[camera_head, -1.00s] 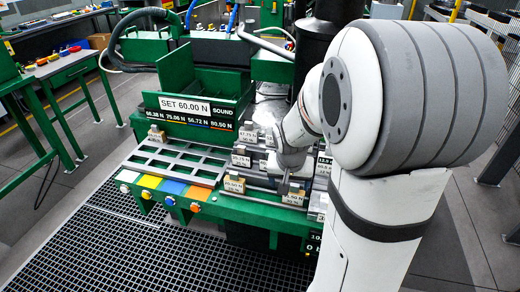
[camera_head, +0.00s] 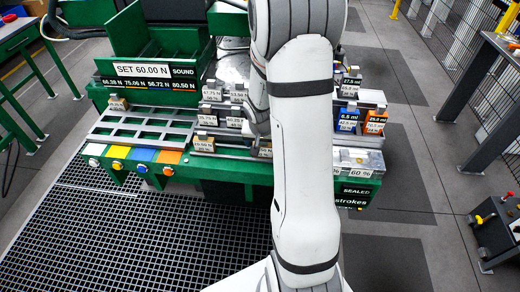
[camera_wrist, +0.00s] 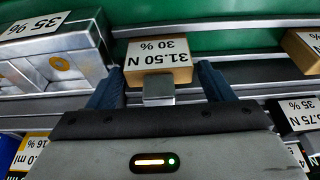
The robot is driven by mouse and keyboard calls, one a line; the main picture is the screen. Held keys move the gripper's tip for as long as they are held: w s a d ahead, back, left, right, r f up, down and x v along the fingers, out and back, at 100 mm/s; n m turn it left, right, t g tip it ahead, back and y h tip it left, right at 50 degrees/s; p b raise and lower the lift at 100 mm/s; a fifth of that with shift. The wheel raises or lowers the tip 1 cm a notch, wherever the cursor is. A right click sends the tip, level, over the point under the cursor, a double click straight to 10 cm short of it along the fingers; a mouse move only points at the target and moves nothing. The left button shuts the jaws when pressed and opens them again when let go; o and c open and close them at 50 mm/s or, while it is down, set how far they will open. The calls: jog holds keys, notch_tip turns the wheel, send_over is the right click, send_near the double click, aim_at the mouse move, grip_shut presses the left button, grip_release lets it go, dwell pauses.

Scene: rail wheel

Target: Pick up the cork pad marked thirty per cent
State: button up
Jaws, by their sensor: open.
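In the wrist view, the tan cork pad (camera_wrist: 180,48) bears a white label reading 31.50 N, 30 %, upside down. A grey metal block (camera_wrist: 158,88) shows at its near side, between the fingers. My gripper (camera_wrist: 158,78) is open, its two blue fingers on either side of the metal block, fingertips close to the pad. I cannot tell whether they touch it. In the head view my arm hides the gripper and most of that part of the bench; the marked pad cannot be made out there.
In the head view, the green bench (camera_head: 225,168) carries a slotted rack (camera_head: 140,130), other labelled pads (camera_head: 203,145) and blue and orange containers (camera_head: 374,120).

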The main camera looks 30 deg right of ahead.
jog(key=shift+c, duration=0.2)
jog(key=c, duration=0.7)
